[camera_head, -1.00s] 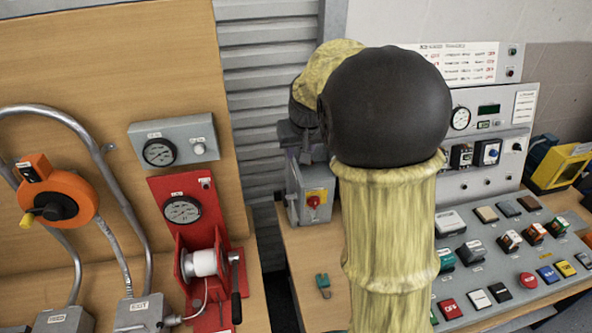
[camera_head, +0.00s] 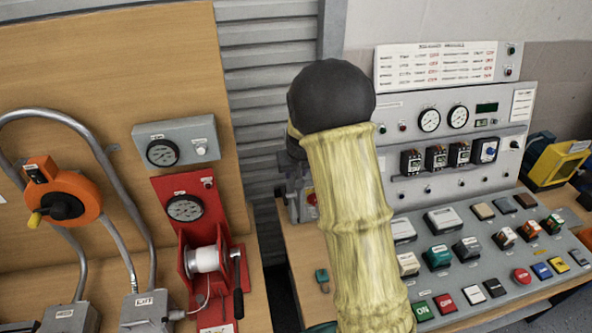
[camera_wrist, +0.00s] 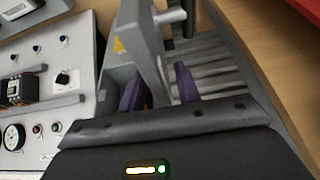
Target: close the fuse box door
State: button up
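The grey fuse box (camera_head: 293,203) stands at the left end of the control desk in the head view, mostly hidden behind my arm. A bit of its red switch (camera_head: 311,198) shows. In the wrist view, what looks like the same grey box (camera_wrist: 120,55) fills the upper middle, with a yellow warning triangle on it. My gripper (camera_wrist: 160,88) shows there as two dark purple fingers spread apart, close to the box's grey edge. I cannot tell whether a finger touches it. The door's angle is not clear.
The control desk panel (camera_head: 455,275), with several buttons, lies right of my arm. A red winch stand (camera_head: 190,215) is to the left, on the wooden board. A small green object (camera_head: 322,275) lies on the desk's wooden top. A ribbed metal wall (camera_head: 262,110) stands behind.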

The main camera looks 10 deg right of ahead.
grip_shut()
jog(key=shift+d+b, duration=0.1)
jog(key=shift+b, duration=0.25)
